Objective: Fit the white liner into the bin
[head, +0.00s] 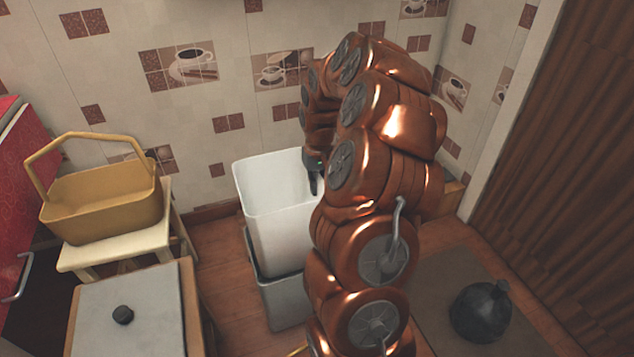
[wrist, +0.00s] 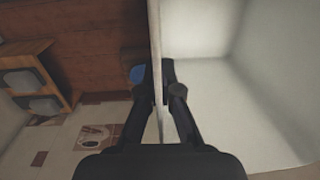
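The white liner (head: 262,220) is an open, box-shaped tub, standing upright in the middle of the head view. Its lower end meets the top of the grey bin (head: 285,303), which stands on the floor; part of the liner's wall hides the bin's rim, so how deep it sits is unclear. My gripper (head: 313,178) is at the liner's right upper rim, largely hidden by my arm. In the wrist view, my gripper (wrist: 161,80) has one finger on each side of the liner's wall (wrist: 156,45), closed on it. The liner's inside looks empty.
A yellow basket (head: 103,211) stands on a cream stool (head: 118,251) at left. A dark round jug (head: 481,312) stands on a mat (head: 432,277) at right. The tiled wall (head: 225,75) is behind.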

